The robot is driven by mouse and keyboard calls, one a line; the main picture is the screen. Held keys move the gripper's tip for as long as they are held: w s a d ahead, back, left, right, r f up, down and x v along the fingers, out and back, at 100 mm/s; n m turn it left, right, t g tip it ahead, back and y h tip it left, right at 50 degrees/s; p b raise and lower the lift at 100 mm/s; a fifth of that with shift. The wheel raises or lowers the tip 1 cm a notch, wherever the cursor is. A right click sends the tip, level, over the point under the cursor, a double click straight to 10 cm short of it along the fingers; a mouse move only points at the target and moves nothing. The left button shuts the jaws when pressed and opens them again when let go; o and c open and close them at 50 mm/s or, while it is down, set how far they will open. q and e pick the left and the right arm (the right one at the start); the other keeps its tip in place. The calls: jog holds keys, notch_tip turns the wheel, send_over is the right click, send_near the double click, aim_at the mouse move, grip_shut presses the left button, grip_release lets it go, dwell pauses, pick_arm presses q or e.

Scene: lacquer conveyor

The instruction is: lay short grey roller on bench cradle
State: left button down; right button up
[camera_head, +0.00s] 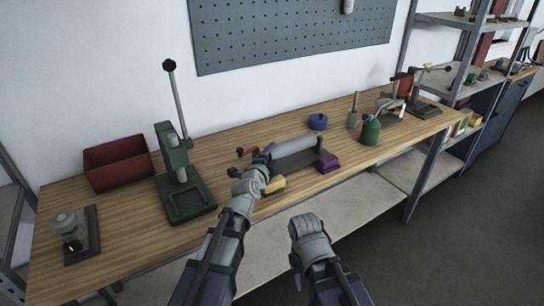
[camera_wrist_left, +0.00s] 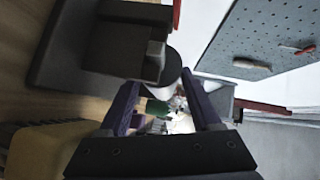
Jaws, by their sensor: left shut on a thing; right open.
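The short grey roller (camera_head: 295,144) lies level along the dark cradle (camera_head: 298,161) on the bench, at the back of it in the head view. My left gripper (camera_head: 266,160) is at the roller's left end and shut on it. In the left wrist view the purple fingers (camera_wrist_left: 165,108) stand either side of a dark round end, and most of the roller is hidden. I cannot tell whether the roller rests fully on the cradle. My right gripper (camera_head: 297,278) is open and empty, low in front of the bench, its fingers mostly hidden.
A yellow block (camera_head: 275,185) and a purple block (camera_head: 328,161) sit beside the cradle. A green press (camera_head: 185,185) and a red bin (camera_head: 117,163) stand left. A blue ring (camera_head: 318,121) and a green oil can (camera_head: 371,130) stand right. The bench's front edge is clear.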

pick_arm(q)
grip_release()
jog(key=p+v, duration=0.1)
jog(key=v, duration=0.7)
jog(key=shift+w+r, duration=0.1)
dwell(0.6)
